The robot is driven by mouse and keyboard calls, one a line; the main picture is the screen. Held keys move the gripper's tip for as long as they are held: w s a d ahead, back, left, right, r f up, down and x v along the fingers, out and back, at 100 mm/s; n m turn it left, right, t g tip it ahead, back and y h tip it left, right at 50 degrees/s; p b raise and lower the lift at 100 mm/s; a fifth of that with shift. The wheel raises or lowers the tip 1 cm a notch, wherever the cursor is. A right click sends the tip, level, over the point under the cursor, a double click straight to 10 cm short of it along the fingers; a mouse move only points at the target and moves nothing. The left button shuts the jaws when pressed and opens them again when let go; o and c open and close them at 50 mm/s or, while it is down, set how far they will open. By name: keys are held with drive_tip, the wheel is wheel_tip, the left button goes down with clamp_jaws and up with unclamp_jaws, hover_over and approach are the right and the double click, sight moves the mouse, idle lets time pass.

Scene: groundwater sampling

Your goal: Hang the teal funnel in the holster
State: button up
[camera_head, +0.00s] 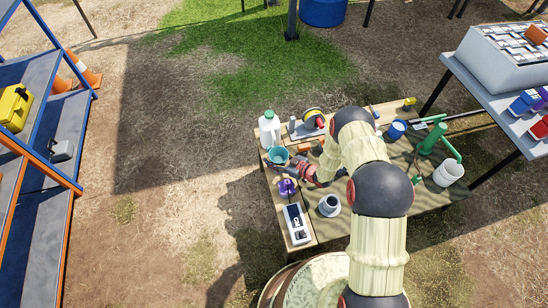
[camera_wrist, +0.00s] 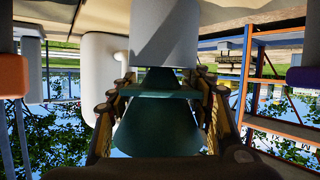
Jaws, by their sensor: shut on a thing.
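The teal funnel (camera_head: 278,155) is over the left end of the work table, beside a white jug. My gripper (camera_head: 292,172) reaches it from the right and is shut on it. The wrist view appears upside down; there the funnel (camera_wrist: 160,125) fills the space between both fingers, wide mouth away from the table. Its narrow end meets the rim of a pale grey cylinder (camera_wrist: 165,35) that stands on the table. The spout tip is hidden, and I cannot tell whether it is inside or behind that cylinder. I cannot tell for sure whether this cylinder is the holster.
The white jug (camera_head: 267,131) stands close behind the funnel. A purple object (camera_head: 287,187), a white meter (camera_head: 297,224) and a grey round container (camera_head: 329,205) are in front. A green pump (camera_head: 433,139) and a white bucket (camera_head: 448,173) are at right. Ground left of the table is clear.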

drive_tip(key=shift+s+d+f, duration=0.1)
drive_tip(key=shift+s+f, duration=0.2)
drive_tip(key=shift+f, duration=0.3)
drive_tip(key=shift+s+d+f, duration=0.1)
drive_tip(key=shift+s+f, duration=0.15)
drive_tip(key=shift+f, duration=0.35)
drive_tip(key=o, duration=0.8)
drive_tip(key=shift+f, duration=0.1)
drive_tip(key=o, duration=0.5)
drive_tip(key=shift+c, duration=0.2)
drive_tip(key=shift+a, duration=0.1)
drive_tip(key=shift+s, duration=0.1)
drive_tip(key=s+d+r, duration=0.5)
drive_tip(key=d+r, duration=0.1)
drive_tip(key=d, duration=0.2)
drive_tip(key=shift+s+d+r, duration=0.15)
drive_tip(key=shift+d+r, duration=0.05)
drive_tip(key=shift+r, duration=0.05)
